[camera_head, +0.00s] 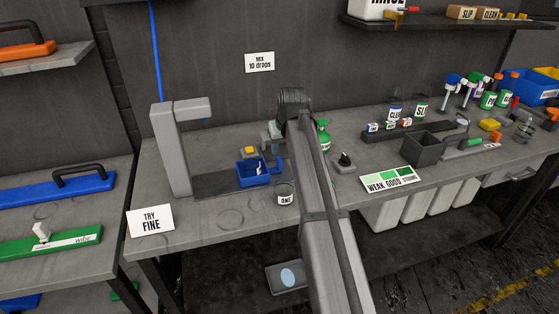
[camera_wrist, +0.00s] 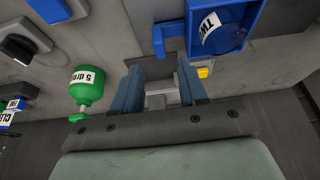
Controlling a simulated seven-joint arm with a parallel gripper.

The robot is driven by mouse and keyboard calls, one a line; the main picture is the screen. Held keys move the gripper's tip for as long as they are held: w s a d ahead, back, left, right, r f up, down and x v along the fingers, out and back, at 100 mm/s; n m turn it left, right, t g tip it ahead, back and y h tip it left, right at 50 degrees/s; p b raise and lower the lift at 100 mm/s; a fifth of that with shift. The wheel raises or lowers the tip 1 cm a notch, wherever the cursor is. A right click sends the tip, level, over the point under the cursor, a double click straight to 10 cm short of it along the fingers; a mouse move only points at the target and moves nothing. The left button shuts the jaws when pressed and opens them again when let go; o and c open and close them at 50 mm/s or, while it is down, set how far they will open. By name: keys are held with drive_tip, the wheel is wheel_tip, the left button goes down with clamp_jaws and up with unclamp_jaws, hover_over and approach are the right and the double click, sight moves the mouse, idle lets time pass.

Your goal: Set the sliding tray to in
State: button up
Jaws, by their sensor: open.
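The blue sliding tray (camera_head: 243,179) stands at the right end of a dark flat rail (camera_head: 212,185), to the right of a grey post. In the wrist view the tray (camera_wrist: 246,22) is at the top right, with a cup labelled "TWO" (camera_wrist: 222,35) in it and a blue handle (camera_wrist: 159,40) on its left side. My gripper (camera_wrist: 160,72) is open, its two blue fingers spread below the handle in that picture and apart from it. In the head view my gripper (camera_head: 274,132) is behind the tray and mostly hidden by my arm.
A grey post (camera_head: 172,150) with an overhanging arm stands left of the tray. A cup labelled "ONE" (camera_head: 285,196) stands in front of the tray. A green bottle (camera_wrist: 87,88) is left of my fingers. A yellow button (camera_wrist: 204,72) is close to the right finger.

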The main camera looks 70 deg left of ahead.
sight(280, 159)
drive_tip(key=x, duration=0.8)
drive_tip(key=shift+a+f, duration=0.15)
drive_tip(key=shift+f, duration=0.1)
clamp_jaws()
idle(0.4)
